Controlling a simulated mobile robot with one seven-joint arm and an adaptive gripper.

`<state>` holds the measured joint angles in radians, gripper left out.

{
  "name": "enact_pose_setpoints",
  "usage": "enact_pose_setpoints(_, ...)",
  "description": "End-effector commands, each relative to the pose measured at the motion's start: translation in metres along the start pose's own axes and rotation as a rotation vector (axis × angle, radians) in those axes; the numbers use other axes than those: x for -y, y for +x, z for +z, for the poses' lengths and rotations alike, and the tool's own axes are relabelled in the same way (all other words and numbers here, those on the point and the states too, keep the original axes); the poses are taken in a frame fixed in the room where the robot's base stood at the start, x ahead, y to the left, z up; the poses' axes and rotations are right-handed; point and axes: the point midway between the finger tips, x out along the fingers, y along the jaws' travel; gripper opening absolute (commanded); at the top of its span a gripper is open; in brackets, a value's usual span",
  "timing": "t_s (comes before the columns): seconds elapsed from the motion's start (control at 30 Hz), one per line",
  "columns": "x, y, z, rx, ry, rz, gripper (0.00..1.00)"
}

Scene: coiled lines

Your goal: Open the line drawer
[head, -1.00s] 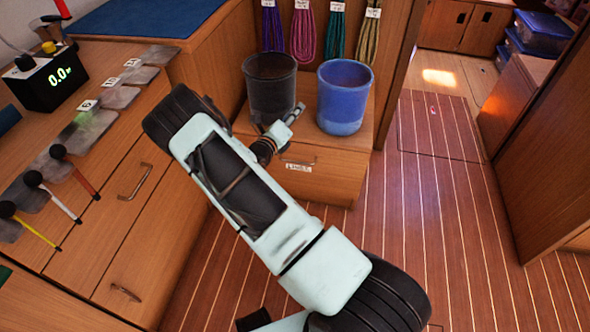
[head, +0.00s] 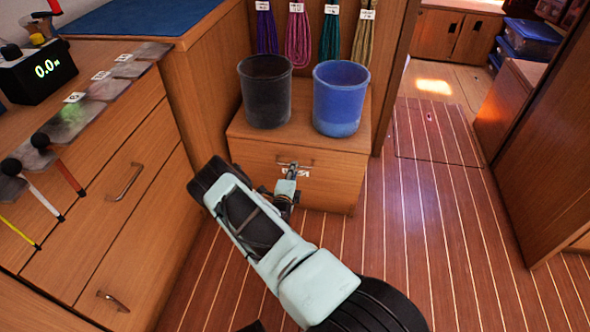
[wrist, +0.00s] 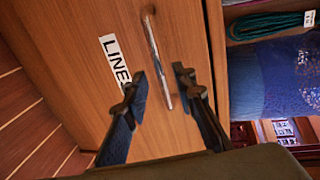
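The line drawer (head: 255,172) is a wooden front under the two bins, flush and closed. Its metal handle (head: 307,163) runs across the upper front, and the white label is partly hidden behind my gripper. In the wrist view the handle (wrist: 157,62) runs nearly upright beside the "LINES" label (wrist: 114,60). My gripper (head: 291,170) is in front of the drawer at the handle. In the wrist view my gripper (wrist: 160,79) is open, with the handle seen between its fingertips. I cannot tell whether the fingers touch the handle.
A black bin (head: 266,92) and a blue bin (head: 340,98) stand on the drawer unit. Coiled lines (head: 298,38) hang behind them. A counter with drawers (head: 120,210) stands at left. The striped floor (head: 420,220) is clear at right.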

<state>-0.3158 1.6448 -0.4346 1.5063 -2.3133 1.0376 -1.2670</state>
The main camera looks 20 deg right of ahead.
Motion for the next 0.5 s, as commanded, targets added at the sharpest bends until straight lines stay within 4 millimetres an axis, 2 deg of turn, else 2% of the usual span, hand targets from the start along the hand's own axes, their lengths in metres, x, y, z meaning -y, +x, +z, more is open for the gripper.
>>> enact_pose_setpoints(0.03, -0.003, 0.01, -0.001, -0.002, 0.003, -0.001, 0.25)
enact_pose_setpoints(0.2, -0.002, 0.03, 0.0, -0.001, 0.002, 0.0, 0.25)
enact_pose_setpoints(0.5, 0.0, 0.038, 0.0, 0.0, 0.0, 0.0, 0.25)
